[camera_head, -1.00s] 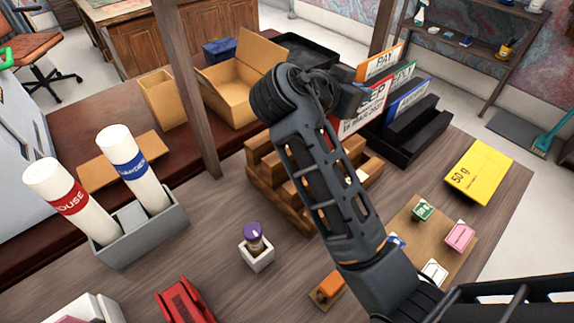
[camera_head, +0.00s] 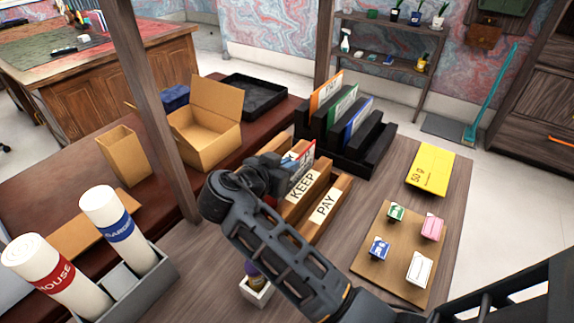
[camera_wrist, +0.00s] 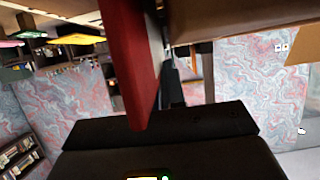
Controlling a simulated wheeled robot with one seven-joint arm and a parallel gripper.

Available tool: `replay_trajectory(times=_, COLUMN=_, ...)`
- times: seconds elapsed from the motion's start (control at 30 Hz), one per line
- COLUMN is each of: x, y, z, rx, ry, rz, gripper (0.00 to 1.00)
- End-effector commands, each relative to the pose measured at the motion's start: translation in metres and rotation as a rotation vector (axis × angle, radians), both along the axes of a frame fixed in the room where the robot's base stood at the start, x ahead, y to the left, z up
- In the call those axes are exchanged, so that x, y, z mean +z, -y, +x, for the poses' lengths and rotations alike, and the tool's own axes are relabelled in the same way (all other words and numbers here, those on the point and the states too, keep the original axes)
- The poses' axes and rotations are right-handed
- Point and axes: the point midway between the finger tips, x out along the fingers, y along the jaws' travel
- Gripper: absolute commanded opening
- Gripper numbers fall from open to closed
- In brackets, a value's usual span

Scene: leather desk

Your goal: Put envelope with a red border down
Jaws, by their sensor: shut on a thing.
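The envelope with a red border (camera_head: 304,157) is held upright by my gripper (camera_head: 282,178), over or in the back part of the wooden sorter. In the wrist view the envelope (camera_wrist: 130,60) shows as a red slab close to the jaws. The wooden sorter (camera_head: 327,212) has slots labelled KEEP and PAY. The envelope is behind the KEEP divider; I cannot tell whether its lower edge is in a slot. My arm hides the sorter's left part.
A black stepped rack (camera_head: 372,150) behind holds envelopes with orange, green and blue borders. A yellow packet (camera_head: 430,169) and a wooden board (camera_head: 396,245) with small coloured blocks lie right. An open cardboard box (camera_head: 207,140) and a wooden post (camera_head: 150,100) stand left.

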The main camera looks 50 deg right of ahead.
Motion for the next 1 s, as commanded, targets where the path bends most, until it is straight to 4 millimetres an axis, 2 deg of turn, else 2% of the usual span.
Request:
replay_trajectory(times=0.17, x=-0.004, y=0.0, z=0.0, rx=0.0, ry=0.0, rz=0.0, gripper=0.0)
replay_trajectory(times=0.2, x=-0.003, y=0.0, z=0.0, rx=0.0, ry=0.0, rz=0.0, gripper=0.12)
replay_trajectory(times=0.47, x=-0.002, y=0.0, z=0.0, rx=0.0, ry=0.0, rz=0.0, gripper=0.35)
replay_trajectory(times=0.8, x=0.003, y=-0.001, z=0.0, rx=0.0, ry=0.0, rz=0.0, gripper=0.35)
replay_trajectory(times=1.0, x=0.012, y=-0.032, z=0.0, rx=0.003, ry=0.002, rz=-0.001, gripper=0.35)
